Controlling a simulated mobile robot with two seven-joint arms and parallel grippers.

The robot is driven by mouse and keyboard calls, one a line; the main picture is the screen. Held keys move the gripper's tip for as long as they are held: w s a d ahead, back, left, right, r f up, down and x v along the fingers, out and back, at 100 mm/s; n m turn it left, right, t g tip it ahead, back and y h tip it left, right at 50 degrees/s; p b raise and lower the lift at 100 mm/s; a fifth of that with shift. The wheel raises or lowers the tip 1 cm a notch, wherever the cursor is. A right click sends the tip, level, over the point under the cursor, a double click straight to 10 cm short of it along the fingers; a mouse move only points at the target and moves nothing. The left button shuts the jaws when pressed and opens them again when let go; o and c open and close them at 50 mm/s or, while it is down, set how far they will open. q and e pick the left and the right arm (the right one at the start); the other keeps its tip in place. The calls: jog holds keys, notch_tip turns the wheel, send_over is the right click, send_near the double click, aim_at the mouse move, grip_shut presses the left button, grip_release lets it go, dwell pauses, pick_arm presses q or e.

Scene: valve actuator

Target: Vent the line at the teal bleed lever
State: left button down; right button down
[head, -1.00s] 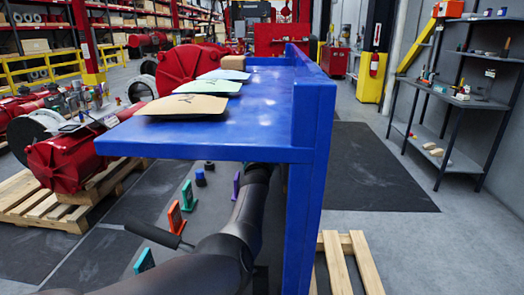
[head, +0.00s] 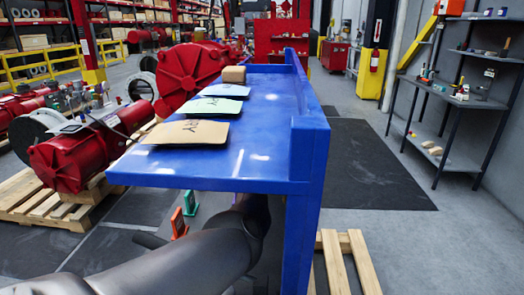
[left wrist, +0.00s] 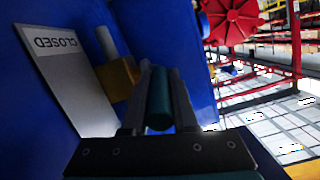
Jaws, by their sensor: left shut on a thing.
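The teal bleed lever (left wrist: 159,98) shows in the left wrist view as a rounded teal bar. My left gripper (left wrist: 158,95) is shut on it, with one dark finger on each side. A brass-coloured fitting (left wrist: 121,82) sits just left of the fingers, on a blue panel (left wrist: 75,25). A grey plate (left wrist: 62,75) beside it reads CLOSED, upside down in this view. In the head view the lever and my left gripper are hidden behind my arm and the blue bench (head: 205,182). My right gripper is in neither view.
Red actuators stand left, one large (head: 188,78). Open floor (head: 372,170) lies right.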

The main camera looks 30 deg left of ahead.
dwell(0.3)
pick_arm(q)
jog(key=c, duration=0.7)
grip_release()
